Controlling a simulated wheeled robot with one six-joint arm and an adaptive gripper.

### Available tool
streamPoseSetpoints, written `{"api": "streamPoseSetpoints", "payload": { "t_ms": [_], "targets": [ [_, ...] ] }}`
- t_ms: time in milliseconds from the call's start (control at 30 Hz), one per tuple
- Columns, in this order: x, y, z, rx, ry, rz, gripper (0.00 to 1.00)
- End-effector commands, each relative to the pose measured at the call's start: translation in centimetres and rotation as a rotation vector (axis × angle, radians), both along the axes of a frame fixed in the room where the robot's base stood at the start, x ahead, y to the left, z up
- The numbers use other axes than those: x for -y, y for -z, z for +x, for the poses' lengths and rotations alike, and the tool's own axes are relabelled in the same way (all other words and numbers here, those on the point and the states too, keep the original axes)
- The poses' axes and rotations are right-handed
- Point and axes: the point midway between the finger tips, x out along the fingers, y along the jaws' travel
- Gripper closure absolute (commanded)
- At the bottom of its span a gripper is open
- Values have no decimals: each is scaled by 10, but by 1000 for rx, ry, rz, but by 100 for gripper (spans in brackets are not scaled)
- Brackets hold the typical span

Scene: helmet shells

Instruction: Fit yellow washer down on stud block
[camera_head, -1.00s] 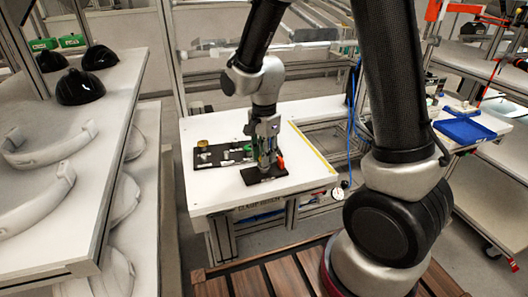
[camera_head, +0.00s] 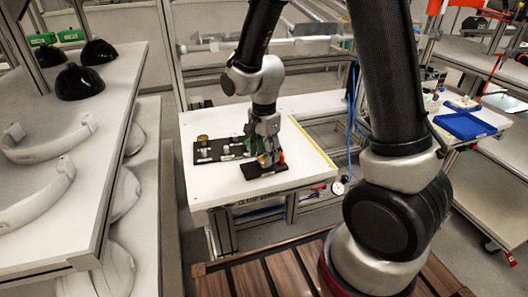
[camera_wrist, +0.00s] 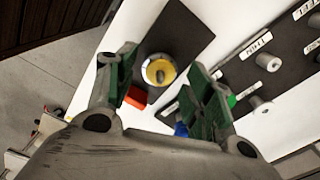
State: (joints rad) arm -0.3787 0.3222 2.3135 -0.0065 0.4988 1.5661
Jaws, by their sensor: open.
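The yellow washer (camera_wrist: 149,68) is a ring around the stud of the grey round stud block (camera_wrist: 174,58) in the wrist view. From above, I cannot tell whether it sits fully flat. The block stands on a small dark plate (camera_wrist: 185,28), also seen in the head view (camera_head: 264,170). My gripper (camera_wrist: 162,64) is open, its green-padded fingers on either side of the washer and block with gaps between. In the head view my gripper (camera_head: 266,158) is just above the small plate, and its fingers partly hide the block.
A black board (camera_head: 207,159) with labelled grey pegs (camera_wrist: 268,62) lies beside the plate, with a brass-coloured cylinder (camera_head: 203,140) at its far end. Red (camera_wrist: 137,97), blue (camera_wrist: 181,130) and green (camera_wrist: 231,101) pieces are near my fingers. The white tabletop (camera_head: 215,188) is clear at front.

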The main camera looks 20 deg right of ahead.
Motion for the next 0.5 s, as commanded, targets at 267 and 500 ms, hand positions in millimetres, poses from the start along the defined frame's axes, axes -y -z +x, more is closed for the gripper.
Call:
{"api": "streamPoseSetpoints", "payload": {
  "t_ms": [267,500],
  "targets": [
    [-1,-38,1,6,0,3,48],
    [0,-90,0,6,0,2,48]
  ]
}}
